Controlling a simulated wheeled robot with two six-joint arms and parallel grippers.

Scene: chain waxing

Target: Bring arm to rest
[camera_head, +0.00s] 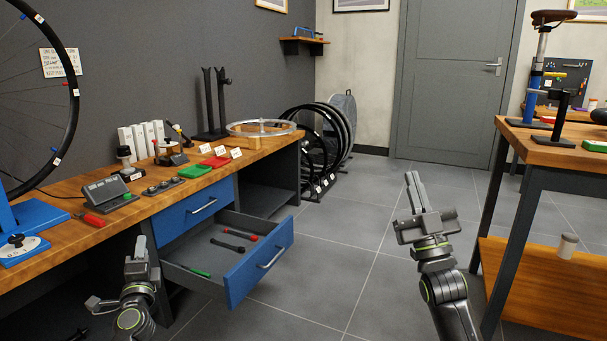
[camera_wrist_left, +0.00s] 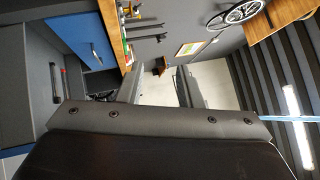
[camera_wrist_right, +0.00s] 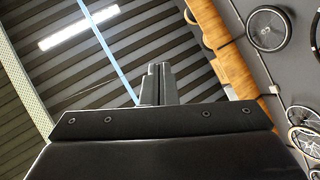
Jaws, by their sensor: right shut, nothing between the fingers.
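My left gripper (camera_head: 140,250) is low at the front left, beside the workbench and just left of the pulled-out drawer (camera_head: 262,268). In the left wrist view its two fingers (camera_wrist_left: 158,84) stand apart with nothing between them. My right gripper (camera_head: 412,183) points up over the open floor between the two benches. In the right wrist view its fingers (camera_wrist_right: 158,82) are pressed together with nothing held.
The workbench (camera_head: 75,190) on the left carries tools, small trays and a wheel rim (camera_head: 262,127). The open drawer holds several small tools and juts into the aisle. A second bench (camera_head: 560,150) stands at the right. The floor (camera_head: 350,240) between is clear.

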